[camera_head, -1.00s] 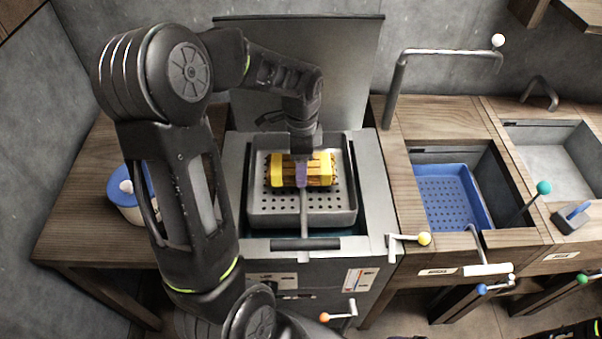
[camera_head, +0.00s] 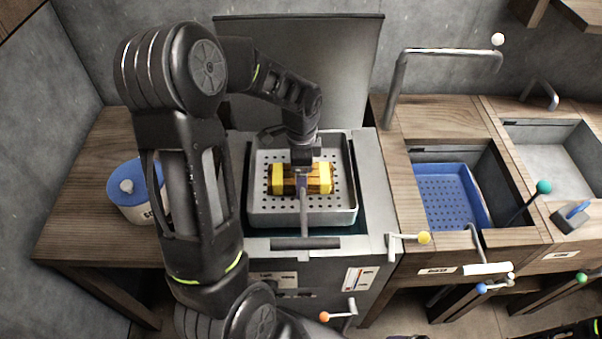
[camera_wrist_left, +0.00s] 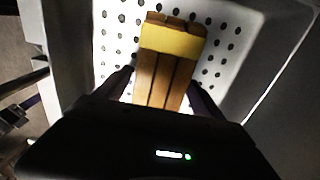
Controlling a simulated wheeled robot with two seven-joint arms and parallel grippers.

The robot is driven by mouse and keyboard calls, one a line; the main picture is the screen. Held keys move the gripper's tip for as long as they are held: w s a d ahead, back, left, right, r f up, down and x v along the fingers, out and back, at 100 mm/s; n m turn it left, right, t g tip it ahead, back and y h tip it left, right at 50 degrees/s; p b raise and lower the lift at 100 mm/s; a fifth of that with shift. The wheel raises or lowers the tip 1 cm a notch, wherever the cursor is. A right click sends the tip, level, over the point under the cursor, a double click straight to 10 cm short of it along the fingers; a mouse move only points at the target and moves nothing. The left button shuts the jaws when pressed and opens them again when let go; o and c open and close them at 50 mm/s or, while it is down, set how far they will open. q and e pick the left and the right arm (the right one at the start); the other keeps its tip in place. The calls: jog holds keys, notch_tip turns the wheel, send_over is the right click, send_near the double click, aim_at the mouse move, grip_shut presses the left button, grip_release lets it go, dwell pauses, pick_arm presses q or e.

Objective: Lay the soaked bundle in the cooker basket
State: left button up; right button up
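The bundle (camera_head: 289,180) is a set of brown strips with a yellow band at each end. It lies level inside the grey perforated cooker basket (camera_head: 257,214), low near its floor; whether it rests on the floor is hard to tell. My left gripper (camera_head: 302,184) comes from above and straddles the bundle's middle, seemingly shut on it. In the left wrist view, the finger tips (camera_wrist_left: 161,80) flank the bundle (camera_wrist_left: 168,75) and appear to touch it. The basket's holes (camera_wrist_left: 118,45) show around it. My right gripper is not in view.
The basket's handle (camera_head: 305,243) sticks out toward the front of the cooker. The raised lid (camera_head: 300,70) stands behind. A blue perforated tray (camera_head: 450,195) sits in a sink at right. A white pot with a blue lid (camera_head: 128,188) stands on the left counter.

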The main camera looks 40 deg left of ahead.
pick_arm(q)
jog(key=shift+o, duration=0.5)
jog(key=shift+r, duration=0.1)
jog(key=shift+r, duration=0.2)
notch_tip(320, 180, up, 12)
jog(key=shift+b, duration=0.45)
jog(key=shift+a+f, duration=0.1)
jog(key=shift+f, duration=0.05)
